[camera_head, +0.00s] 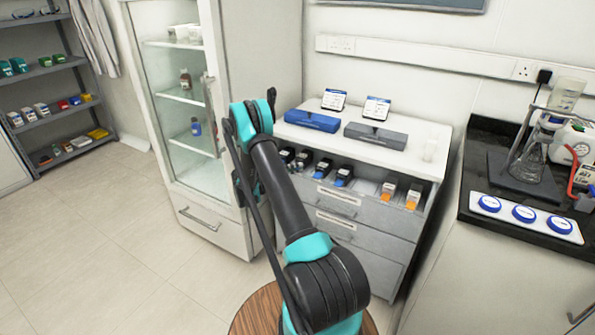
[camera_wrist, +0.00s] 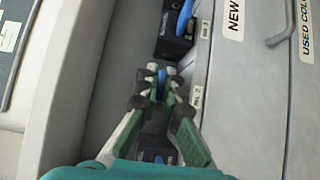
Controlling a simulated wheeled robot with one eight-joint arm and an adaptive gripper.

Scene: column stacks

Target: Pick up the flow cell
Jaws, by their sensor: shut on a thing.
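In the wrist view my gripper (camera_wrist: 160,88) is shut on a dark piece with a blue part (camera_wrist: 162,80), which shows between the green-and-grey fingers. The fingers hide most of it, so I cannot tell for sure that it is the flow cell, or whether it is lifted off the shelf. A black block with a blue strip (camera_wrist: 179,22) sits beyond the fingertips. Another dark block with a bit of blue (camera_wrist: 158,157) shows between the finger bases. In the head view my arm hides the gripper.
A white cabinet (camera_head: 437,172) has an open shelf holding dark, blue (camera_head: 343,174) and orange (camera_head: 413,195) pieces, with drawers below. Blue (camera_head: 313,121) and grey (camera_head: 376,136) devices stand on top. A glass-door fridge (camera_head: 192,110) stands close on the left.

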